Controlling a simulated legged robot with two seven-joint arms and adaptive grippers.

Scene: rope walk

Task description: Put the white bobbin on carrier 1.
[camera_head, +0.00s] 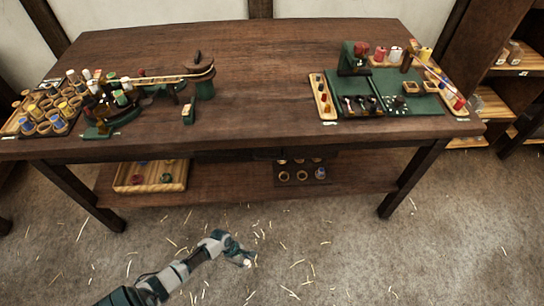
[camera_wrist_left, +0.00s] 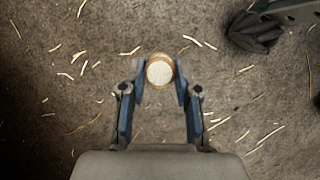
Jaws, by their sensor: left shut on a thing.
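My left gripper (camera_head: 240,254) hangs over the floor in front of the table. In the left wrist view its two blue fingers (camera_wrist_left: 160,85) are closed around a small round bobbin (camera_wrist_left: 160,71) with a pale, whitish end and a tan wooden rim. A small white bit of this bobbin (camera_head: 247,263) shows at the fingertips in the head view. The rope machine with green parts and several upright bobbins (camera_head: 112,95) stands at the left of the tabletop. Which of its carriers is carrier 1 cannot be told. My right gripper is not in view.
The wooden table (camera_head: 250,110) has a clear middle. A rack of coloured bobbins (camera_head: 42,116) sits at its left end, a green mat (camera_head: 424,103) with tools at its right. A lower shelf holds a wooden tray (camera_head: 150,176). Straw lies on the floor.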

